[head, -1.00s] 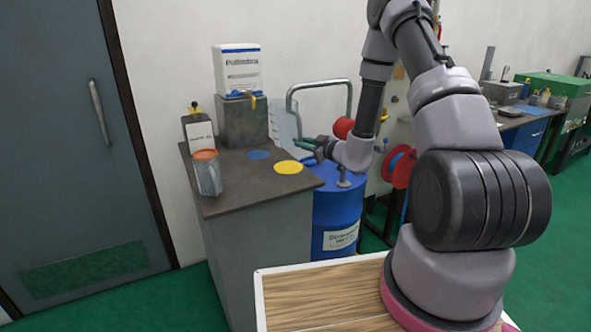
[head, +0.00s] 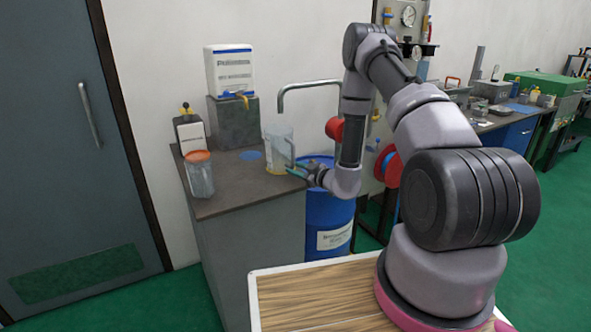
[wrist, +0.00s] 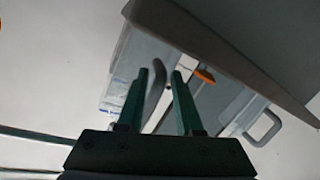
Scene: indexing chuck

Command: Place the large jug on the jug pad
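The large jug (head: 279,148) is clear and upright at the counter's right edge, over the yellow pad (head: 277,172). Yellow shows at its base; I cannot tell whether it rests or hovers slightly. My gripper (head: 293,170) is at the jug's right side, its green fingers on either side of the handle. In the wrist view, the fingers (wrist: 160,75) straddle the curved grey handle (wrist: 155,88), with the jug wall (wrist: 121,75) to the left. They look shut on it, though some gap shows.
A second clear jug with an orange lid (head: 199,175) stands at the counter's (head: 232,195) front left. A blue pad (head: 250,155) lies behind. A white dispenser (head: 229,70) on a grey block stands at the back. A blue drum (head: 329,215) stands right of the counter.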

